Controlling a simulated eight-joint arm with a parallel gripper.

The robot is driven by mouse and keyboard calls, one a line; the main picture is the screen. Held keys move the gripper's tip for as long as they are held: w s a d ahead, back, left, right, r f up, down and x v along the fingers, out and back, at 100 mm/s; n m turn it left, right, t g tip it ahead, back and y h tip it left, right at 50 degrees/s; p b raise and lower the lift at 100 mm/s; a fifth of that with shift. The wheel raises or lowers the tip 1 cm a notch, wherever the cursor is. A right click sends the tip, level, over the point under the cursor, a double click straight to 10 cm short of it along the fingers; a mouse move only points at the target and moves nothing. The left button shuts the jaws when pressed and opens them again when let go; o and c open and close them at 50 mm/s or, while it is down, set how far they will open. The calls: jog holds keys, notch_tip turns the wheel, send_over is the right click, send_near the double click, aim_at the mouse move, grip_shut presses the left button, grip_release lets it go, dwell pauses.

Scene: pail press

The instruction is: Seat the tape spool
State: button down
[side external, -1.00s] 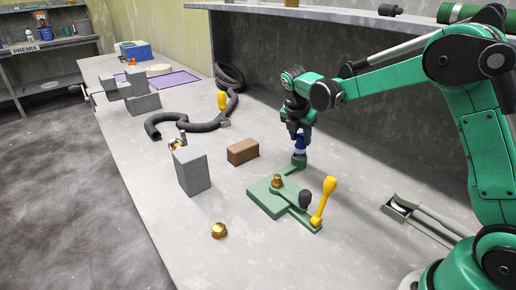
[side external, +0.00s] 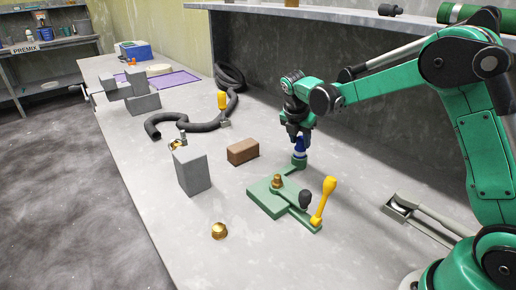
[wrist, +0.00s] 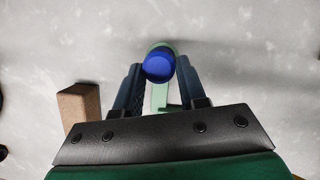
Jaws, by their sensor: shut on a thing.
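A blue spool (side external: 299,147), which I take to be the tape spool, is upright under my gripper (side external: 298,135). In the wrist view the spool (wrist: 159,68) shows its round blue top between the two fingers of my gripper (wrist: 158,77), which are shut on it. It is over a round green end of the green fixture (side external: 268,202); I cannot tell whether it rests fully on it. The fixture also carries a brass piece (side external: 277,182), a dark knob (side external: 306,199) and a yellow handle (side external: 323,201).
A brown block (side external: 243,151) and a tall grey block (side external: 192,172) stand left of the fixture. A brass nut-like piece (side external: 219,230) lies in front. A dark hose (side external: 205,127) lies farther back. A grey lever tool (side external: 428,215) lies at the right.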

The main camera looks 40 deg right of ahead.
jog(key=shift+f, duration=0.55)
jog(key=shift+c, duration=2.1)
grip_release()
jog(key=shift+v, duration=2.85)
jog(key=shift+s, duration=0.1)
jog(key=s+a+r+m+t+y, duration=0.1)
jog(key=s+a+m, duration=0.4)
jog(key=m, duration=0.5)
jog(key=s+a+r+m+t+y, duration=0.1)
jog(key=s+a+m+t, duration=0.3)
jog(key=s+m, duration=0.5)
jog(key=shift+s+a+r+m+t+y, duration=0.2)
jog(key=shift+a+r+m+t+y, duration=0.3)
jog(key=shift+m+y, duration=0.45)
